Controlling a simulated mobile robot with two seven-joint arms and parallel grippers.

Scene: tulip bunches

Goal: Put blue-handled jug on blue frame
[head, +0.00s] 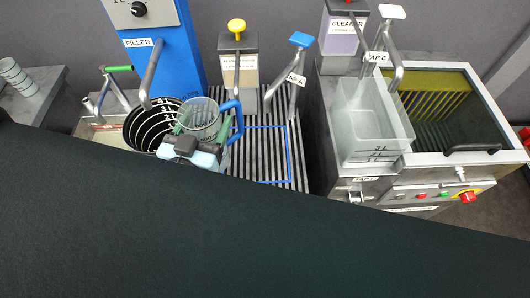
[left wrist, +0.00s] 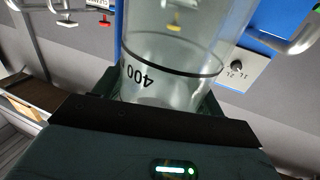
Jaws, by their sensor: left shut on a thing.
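The blue-handled jug (head: 201,113) is clear, with its blue handle (head: 238,122) on its right side in the head view. My left gripper (head: 190,143) is shut on the jug's near side. In the left wrist view the clear jug wall (left wrist: 170,65) stands between the fingers, with a black line and a "400" mark. The blue frame (head: 289,154) is a thin outline on the slatted grate, to the right of the jug, and looks empty. Its left part is hidden by the jug and gripper. My right gripper is not in view.
A black container with white rings (head: 146,128) stands just left of the jug. The blue filler (head: 178,60) is behind it. A clear tank (head: 372,125) stands right.

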